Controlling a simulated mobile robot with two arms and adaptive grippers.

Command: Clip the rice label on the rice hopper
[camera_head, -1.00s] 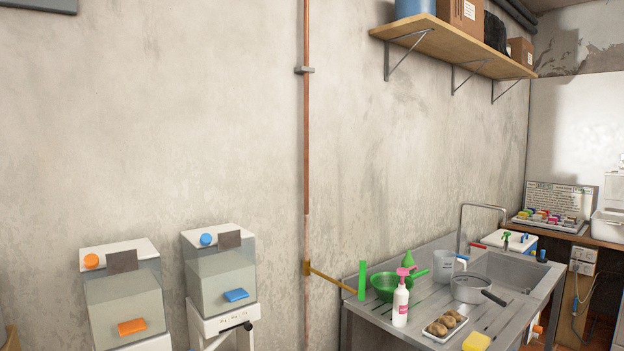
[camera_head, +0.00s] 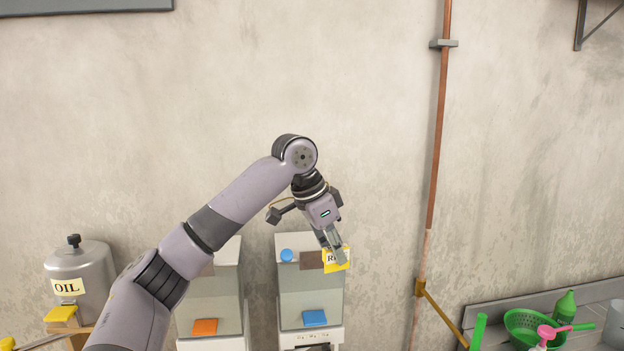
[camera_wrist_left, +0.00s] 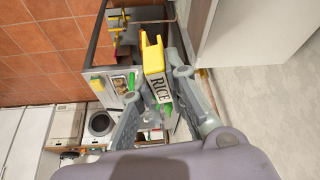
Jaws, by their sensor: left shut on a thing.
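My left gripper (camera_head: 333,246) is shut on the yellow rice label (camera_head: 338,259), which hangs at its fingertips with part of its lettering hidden. In the left wrist view the label (camera_wrist_left: 156,78) reads RICE and sits between the fingertips (camera_wrist_left: 158,68). In the head view the label overlaps the upper right of a clear hopper (camera_head: 297,299) with a blue knob, blue tab and a dark plate (camera_head: 311,260) near its top. I cannot tell whether label and hopper touch. A second hopper (camera_head: 217,300) with an orange tab stands to its left, partly behind my arm. My right gripper is out of view.
A grey oil canister (camera_head: 92,267) with an OIL label stands at far left. A copper pipe (camera_head: 438,130) runs down the wall right of the hoppers. A green colander (camera_head: 528,326) and a green bottle (camera_head: 564,306) are on the counter at lower right.

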